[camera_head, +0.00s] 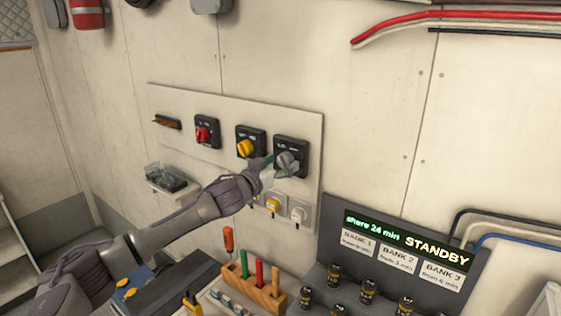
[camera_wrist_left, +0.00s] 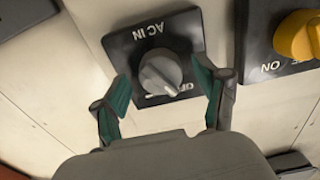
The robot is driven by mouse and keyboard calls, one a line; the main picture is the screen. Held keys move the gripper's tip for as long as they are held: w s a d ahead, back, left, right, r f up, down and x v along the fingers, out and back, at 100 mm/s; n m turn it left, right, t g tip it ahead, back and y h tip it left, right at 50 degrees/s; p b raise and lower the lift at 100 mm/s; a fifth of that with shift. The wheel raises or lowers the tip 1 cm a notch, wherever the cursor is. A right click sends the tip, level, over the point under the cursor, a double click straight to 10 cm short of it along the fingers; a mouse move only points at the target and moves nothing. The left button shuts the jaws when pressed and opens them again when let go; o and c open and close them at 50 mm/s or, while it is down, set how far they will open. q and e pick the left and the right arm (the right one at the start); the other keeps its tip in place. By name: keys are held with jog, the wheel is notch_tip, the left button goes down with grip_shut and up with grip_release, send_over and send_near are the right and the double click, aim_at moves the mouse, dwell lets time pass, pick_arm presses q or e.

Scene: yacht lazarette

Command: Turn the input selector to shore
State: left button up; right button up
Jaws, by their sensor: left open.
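The input selector is a grey knob (camera_wrist_left: 160,74) on a black square plate (camera_wrist_left: 184,28) marked "AC IN", with "OFF" partly readable beside the knob. In the head view the grey knob (camera_head: 287,162) is the rightmost of the switches on the pale wall panel (camera_head: 225,112). My left gripper (camera_wrist_left: 163,92) is open, with its two green-padded fingers on either side of the knob. It also shows in the head view (camera_head: 270,168), reaching up to the plate. I cannot tell whether the fingers touch the knob. My right gripper is not in view.
A yellow knob (camera_head: 246,148) and a red knob (camera_head: 203,134) sit to the left on the panel. Plugs (camera_head: 298,214) are below. A display (camera_head: 405,240) reads "shore 24 min STANDBY". A wooden rack (camera_head: 252,287) with coloured handles stands on the bench.

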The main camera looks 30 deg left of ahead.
pick_arm(q)
jog(key=shift+c, duration=0.2)
jog(key=c, duration=1.1)
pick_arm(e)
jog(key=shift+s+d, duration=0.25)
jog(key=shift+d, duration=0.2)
pick_arm(q)
jog(key=shift+m, duration=0.4)
jog(key=m, duration=0.6)
jog(key=shift+m, duration=0.4)
jog(key=m, duration=0.4)
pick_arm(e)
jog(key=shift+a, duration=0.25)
pick_arm(q)
jog(key=shift+m, duration=0.3)
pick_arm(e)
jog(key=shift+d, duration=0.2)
